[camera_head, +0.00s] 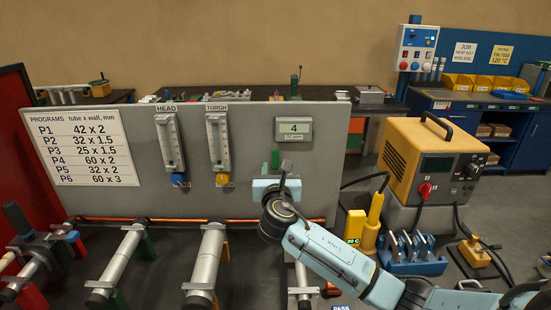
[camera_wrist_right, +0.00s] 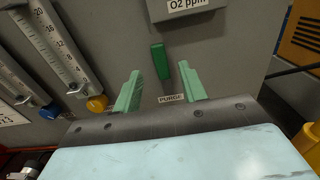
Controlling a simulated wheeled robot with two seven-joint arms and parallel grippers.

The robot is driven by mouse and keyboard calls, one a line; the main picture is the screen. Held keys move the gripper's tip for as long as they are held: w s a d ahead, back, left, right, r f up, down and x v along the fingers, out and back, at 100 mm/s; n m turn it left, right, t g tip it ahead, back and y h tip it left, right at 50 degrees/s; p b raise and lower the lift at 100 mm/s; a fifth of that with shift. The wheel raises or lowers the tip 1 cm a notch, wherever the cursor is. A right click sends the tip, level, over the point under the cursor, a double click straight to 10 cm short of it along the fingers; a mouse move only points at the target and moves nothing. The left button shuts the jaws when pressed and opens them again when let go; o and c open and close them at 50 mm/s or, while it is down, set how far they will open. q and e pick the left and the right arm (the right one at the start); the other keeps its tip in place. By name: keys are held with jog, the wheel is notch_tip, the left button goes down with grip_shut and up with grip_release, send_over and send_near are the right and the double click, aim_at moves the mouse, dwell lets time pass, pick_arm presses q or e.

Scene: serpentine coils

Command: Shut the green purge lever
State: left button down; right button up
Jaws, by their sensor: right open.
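The green purge lever (camera_head: 275,158) stands upright on the grey panel (camera_head: 255,125), below the O2 ppm display. In the right wrist view the lever (camera_wrist_right: 160,61) leans slightly left, above a white PURGE label (camera_wrist_right: 171,98). My right gripper (camera_head: 275,176) is in front of the panel at the lever. In the right wrist view its two green fingers (camera_wrist_right: 160,88) are spread apart, one on each side of the lever, with gaps on both sides. Nothing is between them but the lever; I see no contact. My left gripper is not in view.
The O2 display (camera_head: 294,129) is just above the lever. The TORCH flowmeter (camera_head: 218,142) with an orange knob (camera_head: 222,179) is to the left; the HEAD flowmeter (camera_head: 170,143) is beyond. A yellow power unit (camera_head: 425,160) stands to the right. Metal tubes (camera_head: 207,260) lie below the panel.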

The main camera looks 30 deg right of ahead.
aim_at(275, 157)
jog(key=x, duration=0.6)
jog(key=shift+w+d, duration=0.1)
jog(key=shift+w, duration=0.1)
grip_shut()
